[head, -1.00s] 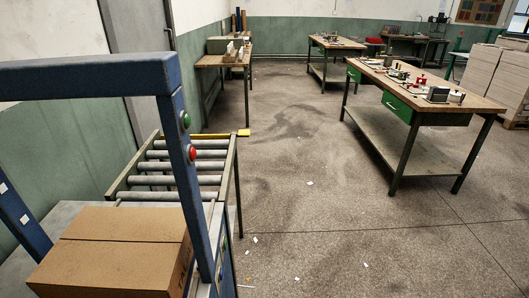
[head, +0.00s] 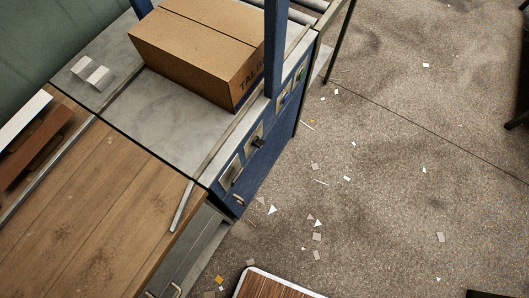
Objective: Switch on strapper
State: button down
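The strapper (head: 262,165) is a blue machine with a grey metal top, seen from above in the head view. A blue arch post (head: 276,45) rises from its near side. A cardboard box (head: 205,45) with dark lettering lies on its top, partly behind the post. Several small control plates line its side. One carries a black knob or handle (head: 258,142). A lower plate (head: 230,174) has a dark control on it. A farther plate (head: 283,98) and another beyond it are too small to read. My gripper is not in view.
A wooden bench (head: 100,215) adjoins the strapper at the lower left. Two pale blocks (head: 91,73) lie on the grey top. A white-rimmed, wood-topped surface (head: 275,286) shows at the bottom edge. The floor on the right is open, with scattered paper scraps.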

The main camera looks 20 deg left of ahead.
aim_at(239, 174)
jog(key=i+l+u, duration=0.1)
jog(key=l+u, duration=0.25)
jog(key=l, duration=0.3)
jog(key=l+u, duration=0.3)
jog(key=l, duration=0.4)
jog(key=u, duration=1.05)
jog(key=i+l, duration=0.05)
